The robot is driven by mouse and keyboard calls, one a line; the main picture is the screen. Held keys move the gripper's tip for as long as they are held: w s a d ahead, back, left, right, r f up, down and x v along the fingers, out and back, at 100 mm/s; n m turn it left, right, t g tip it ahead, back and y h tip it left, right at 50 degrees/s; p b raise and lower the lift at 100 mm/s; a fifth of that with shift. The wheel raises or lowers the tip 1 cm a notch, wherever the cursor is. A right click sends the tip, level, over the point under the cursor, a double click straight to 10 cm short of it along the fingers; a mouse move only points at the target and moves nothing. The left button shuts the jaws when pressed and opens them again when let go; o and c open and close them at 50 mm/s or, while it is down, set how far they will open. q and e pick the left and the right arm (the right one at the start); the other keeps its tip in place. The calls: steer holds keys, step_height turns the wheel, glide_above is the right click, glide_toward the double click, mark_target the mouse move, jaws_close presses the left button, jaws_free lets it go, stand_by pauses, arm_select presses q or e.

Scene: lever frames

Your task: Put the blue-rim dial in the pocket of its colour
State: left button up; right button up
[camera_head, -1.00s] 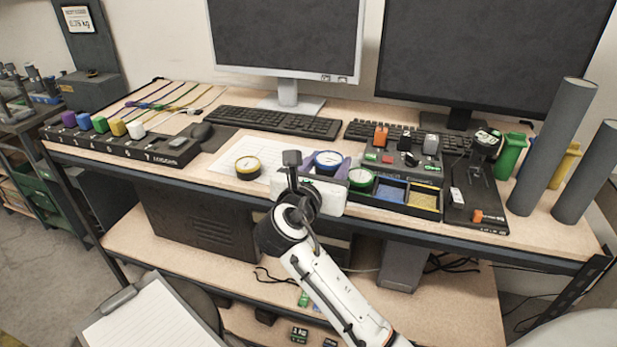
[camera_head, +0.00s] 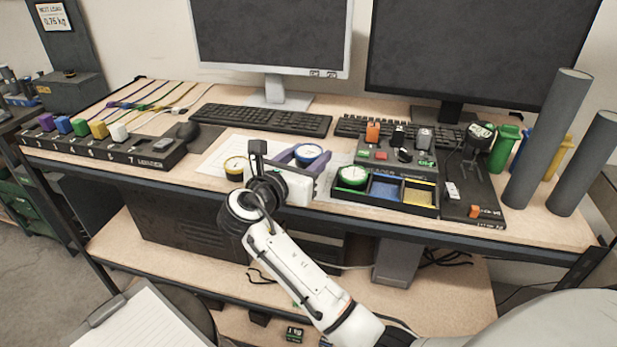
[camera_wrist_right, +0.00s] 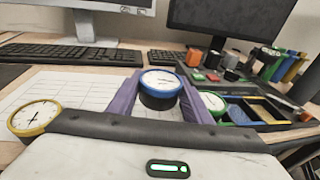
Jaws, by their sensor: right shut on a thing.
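The blue-rim dial (camera_head: 308,153) has a white face and a dark body. My right gripper (camera_head: 305,160) is shut on it, with a purple finger on each side; in the right wrist view the dial (camera_wrist_right: 161,84) sits between both fingers. I cannot tell how far it is above the paper. The black tray (camera_head: 395,208) lies to its right. The tray's blue pocket (camera_head: 383,190) is in the middle and looks empty. A green-rim dial (camera_head: 352,176) sits in the left pocket. The yellow pocket (camera_head: 419,196) at the right looks empty. My left gripper is out of view.
A yellow-rim dial (camera_head: 235,168) lies left of my right gripper on the paper sheet (camera_head: 212,160). Behind the tray stands a dark switch panel (camera_head: 385,158). A keyboard (camera_head: 262,120) and monitors are at the back. Tall grey cylinders (camera_head: 548,140) stand at the right.

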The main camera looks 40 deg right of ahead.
steer(key=shift+f+p, duration=0.5)
steer(key=shift+f, duration=1.95)
steer(key=shift+f, duration=0.15)
steer(key=o, duration=1.1)
